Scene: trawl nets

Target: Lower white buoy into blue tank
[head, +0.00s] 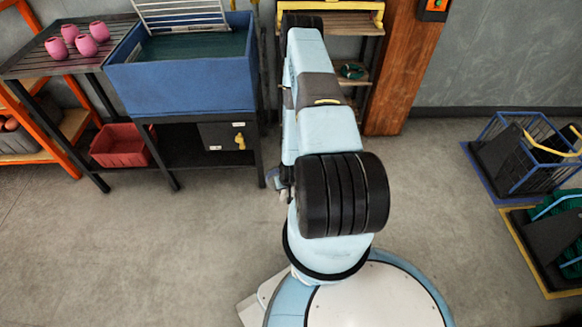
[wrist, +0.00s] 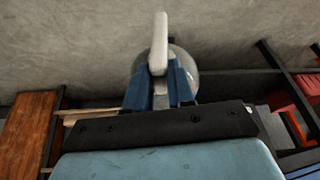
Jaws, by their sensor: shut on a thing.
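In the wrist view my gripper (wrist: 160,78) has its blue fingers closed around a white upright bar or handle. A round pale thing, apparently the white buoy (wrist: 186,62), shows directly behind the fingers, partly hidden by them. In the head view the blue tank (head: 185,88) stands at the upper left, open at the top, with dark green water inside and a white wire rack at its back. My arm stretches toward the back just right of the tank.
Several pink buoys (head: 86,46) lie on a slatted table left of the tank. A red crate (head: 119,146) sits on the shelf below. A wooden post (head: 404,70) and shelves stand right of my arm. The floor between is clear.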

